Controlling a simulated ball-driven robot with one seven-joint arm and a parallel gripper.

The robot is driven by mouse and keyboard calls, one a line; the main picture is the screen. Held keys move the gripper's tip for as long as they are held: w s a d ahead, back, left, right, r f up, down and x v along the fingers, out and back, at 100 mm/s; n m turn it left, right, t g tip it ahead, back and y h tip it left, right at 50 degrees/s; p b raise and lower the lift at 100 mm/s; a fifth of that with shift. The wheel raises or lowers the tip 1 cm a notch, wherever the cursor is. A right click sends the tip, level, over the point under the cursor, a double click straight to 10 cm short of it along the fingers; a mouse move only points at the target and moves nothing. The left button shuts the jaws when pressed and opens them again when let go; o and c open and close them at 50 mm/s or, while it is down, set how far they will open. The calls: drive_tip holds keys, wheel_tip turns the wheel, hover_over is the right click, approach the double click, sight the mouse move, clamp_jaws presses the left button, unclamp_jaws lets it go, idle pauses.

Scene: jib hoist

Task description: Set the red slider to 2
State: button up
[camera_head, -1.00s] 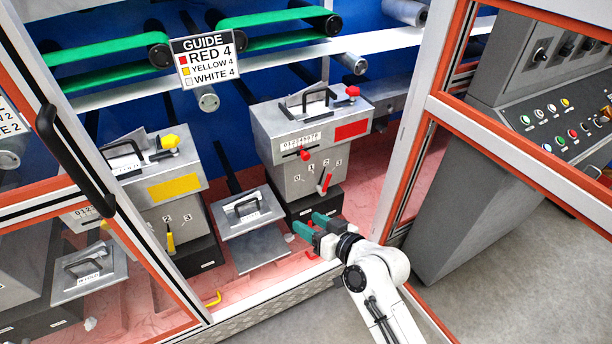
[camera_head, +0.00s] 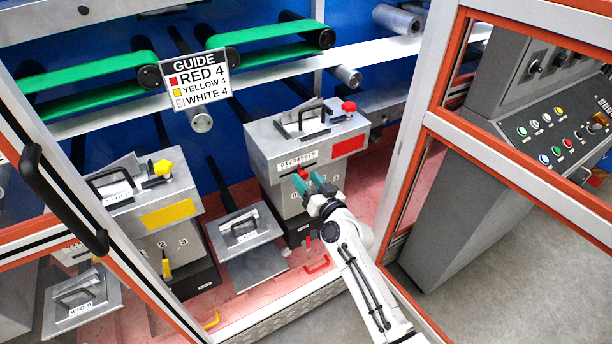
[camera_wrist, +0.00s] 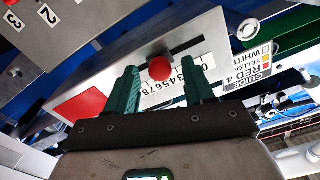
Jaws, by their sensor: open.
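The red slider is a round red knob (camera_head: 302,173) in a slot on the front of the grey box with the red label (camera_head: 349,145). A printed number scale (camera_head: 298,159) runs beside the slot. In the wrist view the red knob (camera_wrist: 160,68) shows between my gripper's two green fingers, with the scale (camera_wrist: 178,82) behind. I cannot tell which number it stands at. My gripper (camera_head: 310,182) is open, in front of the slot and close to the knob; contact cannot be told. My gripper hides much of the lower 0-to-3 panel.
A guide sign (camera_head: 198,80) reads red 4, yellow 4, white 4. A yellow-labelled box (camera_head: 166,215) stands left. The orange-edged frame post (camera_head: 415,140) is close on the right, with a control console (camera_head: 545,150) beyond. A red handle (camera_head: 317,265) is low in front.

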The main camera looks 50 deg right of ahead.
drive_tip(key=shift+w+d, duration=0.15)
drive_tip(key=shift+w, duration=0.35)
clamp_jaws()
idle(0.4)
